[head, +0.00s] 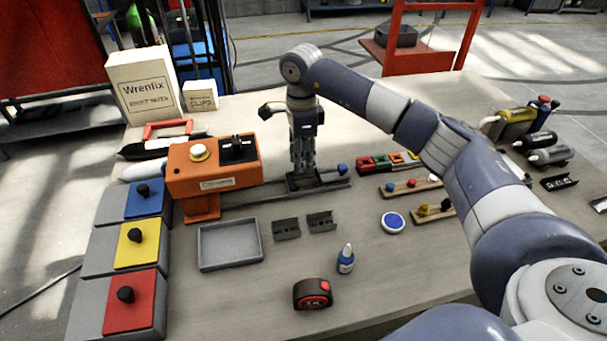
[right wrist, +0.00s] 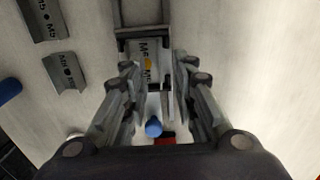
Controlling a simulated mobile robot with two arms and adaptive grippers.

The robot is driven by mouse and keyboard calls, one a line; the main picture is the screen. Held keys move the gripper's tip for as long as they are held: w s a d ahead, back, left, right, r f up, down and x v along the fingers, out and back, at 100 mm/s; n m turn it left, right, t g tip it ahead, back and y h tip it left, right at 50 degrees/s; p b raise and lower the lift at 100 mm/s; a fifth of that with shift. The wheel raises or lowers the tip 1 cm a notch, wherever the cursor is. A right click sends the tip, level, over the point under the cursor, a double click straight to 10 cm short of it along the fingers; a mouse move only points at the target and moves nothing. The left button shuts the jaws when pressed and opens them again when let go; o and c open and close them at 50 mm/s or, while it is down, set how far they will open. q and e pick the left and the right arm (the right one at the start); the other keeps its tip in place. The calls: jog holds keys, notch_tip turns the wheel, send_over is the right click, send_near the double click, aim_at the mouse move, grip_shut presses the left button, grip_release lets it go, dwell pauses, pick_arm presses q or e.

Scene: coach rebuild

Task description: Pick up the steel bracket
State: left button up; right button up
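My right gripper (head: 303,170) points down over the dark rail fixture (head: 326,187) in the middle of the table. In the right wrist view its fingers (right wrist: 154,70) are apart, one on each side of a grey steel bracket (right wrist: 146,70) with dark lettering and an orange spot. That bracket lies in the fixture; whether the fingers touch it is unclear. In the head view the gripper hides it. Two more grey brackets, a left one (head: 286,229) and a right one (head: 321,221), lie on the table in front of the fixture. My left gripper is not in view.
An orange press-like unit (head: 214,170) stands left of the gripper. An empty grey tray (head: 229,245), a blue-capped bottle (head: 346,260), a tape measure (head: 312,294) and a round blue tin (head: 393,222) lie nearer. Racks of small coloured parts (head: 385,162) stand right of the fixture.

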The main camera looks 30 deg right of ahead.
aim_at(304, 178)
jog(key=shift+f, duration=1.25)
grip_shut()
jog(key=shift+r, duration=0.2)
